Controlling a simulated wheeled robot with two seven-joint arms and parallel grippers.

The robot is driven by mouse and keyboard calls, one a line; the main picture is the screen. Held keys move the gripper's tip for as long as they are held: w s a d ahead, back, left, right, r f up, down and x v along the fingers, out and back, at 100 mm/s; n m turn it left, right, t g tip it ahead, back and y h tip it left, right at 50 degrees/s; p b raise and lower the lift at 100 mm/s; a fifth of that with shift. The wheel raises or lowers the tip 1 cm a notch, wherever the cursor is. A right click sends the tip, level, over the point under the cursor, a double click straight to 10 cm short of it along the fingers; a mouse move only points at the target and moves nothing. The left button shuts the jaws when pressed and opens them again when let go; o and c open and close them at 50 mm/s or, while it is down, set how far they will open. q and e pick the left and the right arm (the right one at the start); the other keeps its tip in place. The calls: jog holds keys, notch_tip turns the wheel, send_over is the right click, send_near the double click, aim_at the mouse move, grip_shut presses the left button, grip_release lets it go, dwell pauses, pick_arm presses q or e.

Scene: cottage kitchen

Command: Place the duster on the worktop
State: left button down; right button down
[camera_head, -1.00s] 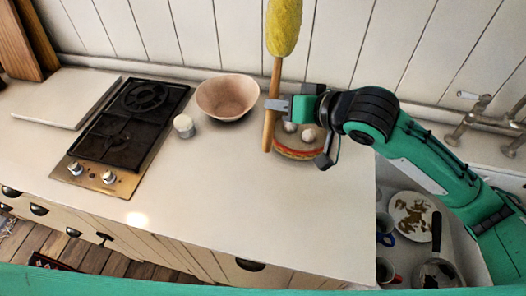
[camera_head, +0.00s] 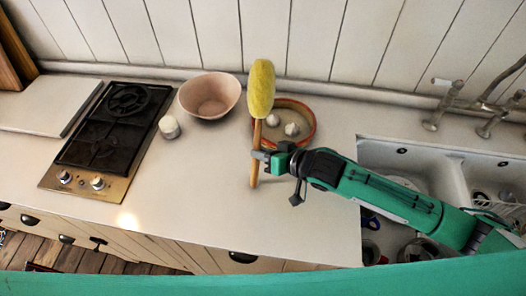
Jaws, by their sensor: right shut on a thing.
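The duster has a fluffy yellow head (camera_head: 262,88) and a wooden handle (camera_head: 255,155). It stands nearly upright in my right gripper (camera_head: 264,160), which is shut on the handle. The handle's lower end is over the pale worktop (camera_head: 190,215); I cannot tell whether it touches. The yellow head overlaps the left edge of a round dish in the picture. My left gripper is not in view.
A pink bowl (camera_head: 210,96) and a small white pot (camera_head: 169,127) stand left of the duster. The round dish (camera_head: 309,134) holds white round things. A black hob (camera_head: 115,125) is at left, a sink (camera_head: 455,165) at right. The worktop's front middle is clear.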

jog(key=shift+f, duration=0.2)
jog(key=shift+f, duration=0.15)
jog(key=c, duration=1.4)
grip_release()
jog(key=shift+o, duration=0.2)
jog(key=b+v, duration=0.2)
jog(key=v, duration=1)
jog(key=shift+r+b, duration=0.25)
jog(key=shift+b, duration=0.1)
